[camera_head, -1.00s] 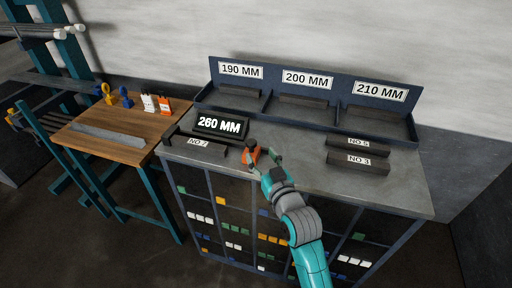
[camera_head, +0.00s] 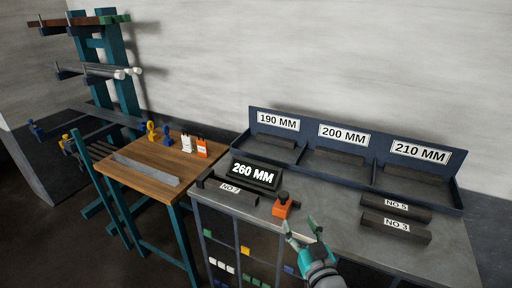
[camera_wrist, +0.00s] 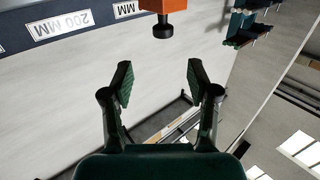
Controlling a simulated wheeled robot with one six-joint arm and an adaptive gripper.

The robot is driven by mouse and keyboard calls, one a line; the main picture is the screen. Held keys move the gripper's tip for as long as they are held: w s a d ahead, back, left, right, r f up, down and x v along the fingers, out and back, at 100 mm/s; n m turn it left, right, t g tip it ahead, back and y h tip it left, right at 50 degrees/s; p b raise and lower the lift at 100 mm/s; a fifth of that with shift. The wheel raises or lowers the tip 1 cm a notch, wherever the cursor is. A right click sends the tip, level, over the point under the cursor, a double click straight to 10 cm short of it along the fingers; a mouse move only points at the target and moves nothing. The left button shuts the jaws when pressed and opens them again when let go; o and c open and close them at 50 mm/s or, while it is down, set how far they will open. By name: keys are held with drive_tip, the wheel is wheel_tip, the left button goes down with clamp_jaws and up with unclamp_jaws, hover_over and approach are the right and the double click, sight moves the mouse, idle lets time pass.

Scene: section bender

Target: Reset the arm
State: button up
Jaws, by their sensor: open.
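My gripper (camera_head: 300,224) is open and empty at the front edge of the grey bench top, low in the head view. Its two fingers stand wide apart in the wrist view (camera_wrist: 160,78). A small orange block with a black knob (camera_head: 281,209) sits on the bench just left of and beyond my fingertips, apart from them. The same orange block (camera_wrist: 162,5) is at the top of the wrist view, knob pointing down in the picture, beyond the fingers. Most of my arm is out of the head view.
A black 260 MM display (camera_head: 255,174) and a NO 7 bar (camera_head: 231,193) are left of the block. Bars NO 5 (camera_head: 396,207) and NO 3 (camera_head: 395,229) lie right. A blue labelled tray (camera_head: 455,196) stands behind. A wooden table (camera_head: 150,186) is at left.

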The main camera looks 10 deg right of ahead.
drive_tip(key=s+f+g+h, duration=0.1)
drive_tip(key=s+f, duration=0.5)
drive_tip(key=s, duration=0.4)
drive_tip(key=s+f+g, duration=0.1)
drive_tip(key=s+f, duration=0.5)
drive_tip(key=s, duration=0.4)
drive_tip(key=s+r+g, duration=0.1)
drive_tip(key=s, duration=2.1)
drive_tip(key=shift+a+r+m, duration=0.15)
drive_tip(key=shift+a+m, duration=0.15)
drive_tip(key=shift+a, duration=0.1)
